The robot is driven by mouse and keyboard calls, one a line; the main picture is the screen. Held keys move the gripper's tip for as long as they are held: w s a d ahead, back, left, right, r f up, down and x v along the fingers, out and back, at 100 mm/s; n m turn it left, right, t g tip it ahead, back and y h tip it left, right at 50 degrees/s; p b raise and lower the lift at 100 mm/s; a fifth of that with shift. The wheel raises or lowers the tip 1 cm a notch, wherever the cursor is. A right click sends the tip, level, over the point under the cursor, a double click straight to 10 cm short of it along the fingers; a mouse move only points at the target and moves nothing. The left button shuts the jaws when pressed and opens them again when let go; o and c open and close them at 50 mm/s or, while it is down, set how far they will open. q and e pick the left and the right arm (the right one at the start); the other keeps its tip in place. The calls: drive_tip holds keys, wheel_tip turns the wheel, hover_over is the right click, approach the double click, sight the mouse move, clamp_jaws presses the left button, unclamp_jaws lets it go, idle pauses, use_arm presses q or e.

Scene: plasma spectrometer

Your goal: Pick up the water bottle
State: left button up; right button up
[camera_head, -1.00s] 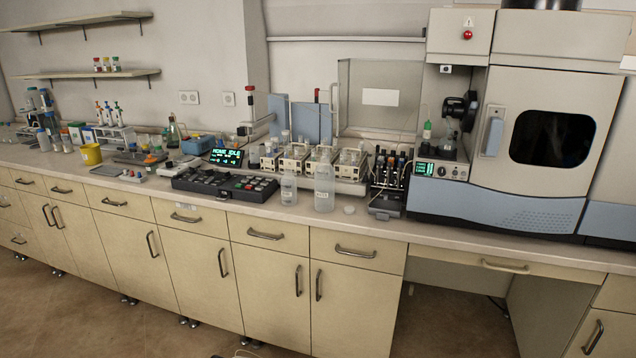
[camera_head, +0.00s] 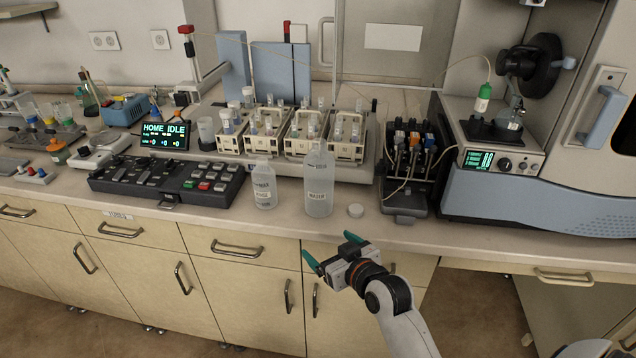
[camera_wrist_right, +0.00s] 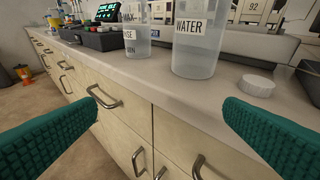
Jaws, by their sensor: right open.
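The water bottle (camera_head: 319,183) is a tall translucent bottle with a label reading WATER, upright near the counter's front edge. It also shows in the right wrist view (camera_wrist_right: 200,50), ahead and above centre between the fingers. My right gripper (camera_head: 331,256) is open and empty, in front of the counter and below the bottle, apart from it. Its teal ribbed fingers (camera_wrist_right: 160,130) are spread wide in the right wrist view. A smaller translucent bottle (camera_head: 264,187) with a label stands just left of the water bottle. My left gripper is not in view.
A white cap (camera_head: 355,211) lies right of the water bottle on the counter (camera_head: 290,222). A black keypad console (camera_head: 165,182) is at the left. Racks of vials (camera_head: 295,135) stand behind the bottles. A dark pump unit (camera_head: 405,175) is at the right. Drawer handles (camera_head: 237,250) project below.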

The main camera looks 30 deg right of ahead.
sight(326, 183)
drive_tip(key=w+d+r+t, duration=0.1)
drive_tip(key=w+r, duration=0.1)
drive_tip(key=w, duration=0.1)
drive_tip(key=w+d+r+m+t+h, duration=0.1)
drive_tip(key=w+d+r, duration=0.1)
drive_tip(key=w+r, duration=0.1)
drive_tip(key=w+d+r+t+p, duration=0.1)
drive_tip(key=w+r, duration=0.2)
drive_tip(key=shift+d+t+h, duration=0.3)
drive_tip(key=shift+d, duration=0.05)
drive_tip(key=shift+w+r, duration=0.1)
drive_tip(key=shift+w, duration=0.85)
drive_tip(key=w+p, duration=0.1)
drive_tip(key=w, duration=0.3)
drive_tip(key=shift+w+d, duration=0.15)
drive_tip(key=shift+w, duration=0.05)
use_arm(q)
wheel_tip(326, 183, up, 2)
use_arm(e)
drive_tip(key=c, duration=1.4)
drive_tip(key=shift+c, duration=0.6)
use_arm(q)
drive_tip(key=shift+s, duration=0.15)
use_arm(e)
wheel_tip(326, 183, up, 10)
drive_tip(key=shift+r, duration=0.1)
